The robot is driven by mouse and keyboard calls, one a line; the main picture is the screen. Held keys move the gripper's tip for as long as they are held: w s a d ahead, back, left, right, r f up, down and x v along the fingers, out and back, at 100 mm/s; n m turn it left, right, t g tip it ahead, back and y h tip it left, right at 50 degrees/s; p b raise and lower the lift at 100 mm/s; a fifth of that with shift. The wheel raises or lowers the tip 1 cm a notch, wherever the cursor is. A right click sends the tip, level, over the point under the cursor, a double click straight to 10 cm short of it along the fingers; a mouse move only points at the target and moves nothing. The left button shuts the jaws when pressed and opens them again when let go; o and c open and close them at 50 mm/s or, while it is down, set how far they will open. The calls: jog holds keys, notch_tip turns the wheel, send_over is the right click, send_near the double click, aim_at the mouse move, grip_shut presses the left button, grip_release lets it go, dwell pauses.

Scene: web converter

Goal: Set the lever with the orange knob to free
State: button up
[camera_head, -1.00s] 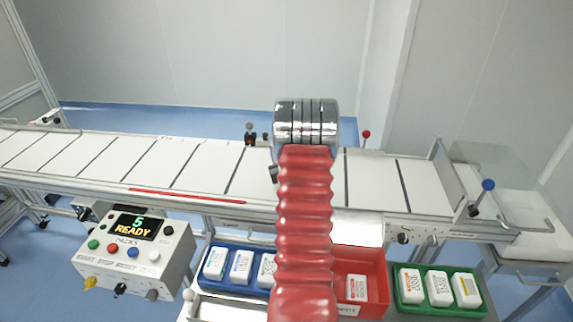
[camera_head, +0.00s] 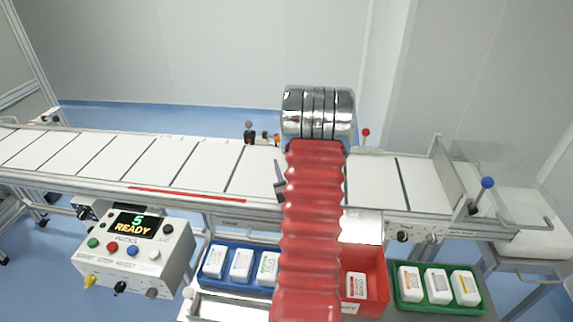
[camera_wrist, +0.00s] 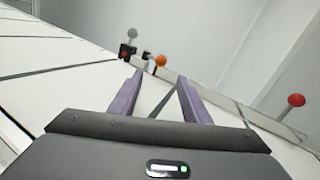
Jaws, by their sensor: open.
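The lever's orange knob (camera_wrist: 160,60) shows in the wrist view at the far edge of the conveyor, beyond my fingertips and roughly between them in the picture. In the head view only a small orange bit (camera_head: 277,138) shows beside my arm. The lever's shaft and any setting marks are too small or hidden to read. My gripper (camera_wrist: 160,78) is open and empty, its two purple-grey fingers pointing toward the knob, apart from it. In the head view my arm hides most of the gripper; a dark part shows at its left edge.
A grey knob (camera_wrist: 132,33) stands left of the orange one, and a red knob (camera_wrist: 296,100) stands to the right. The white conveyor (camera_head: 130,155) runs below. A blue-knobbed lever (camera_head: 487,183) is at the right end. A control box (camera_head: 135,250) reads "5 READY".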

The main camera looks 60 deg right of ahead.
jog(key=shift+w+r, duration=0.1)
jog(key=shift+w, duration=0.05)
jog(key=shift+c, duration=1.3)
jog(key=w+r+n+t+y, duration=0.1)
jog(key=w+n+y, duration=0.1)
jog(key=w, duration=0.1)
jog(key=w+a+r+n+t+y, duration=0.1)
jog(key=w+r+n+t+y, duration=0.1)
jog(key=w+n, duration=0.1)
jog(key=w+a+r+n+t+y, duration=0.1)
jog(key=w+r+n+t+y, duration=0.1)
jog(key=w, duration=0.3)
jog(key=shift+r+n+y, duration=0.1)
jog(key=shift+n+y, duration=0.2)
grip_shut()
jog(key=w+a+n+g+y, duration=0.6)
jog(key=w+n+y, duration=0.3)
jog(key=n+y, duration=0.6)
jog(key=s+d+r+n+g+h, duration=0.3)
jog(key=s+d+r+g+h, duration=0.1)
jog(key=d, duration=0.6)
jog(key=s+d+r+n+g+h, duration=0.4)
jog(key=d+g+h, duration=0.2)
jog(key=d, duration=0.5)
jog(key=h, duration=0.2)
jog(key=shift+s+d+h, duration=0.2)
jog(key=shift+h, duration=0.1)
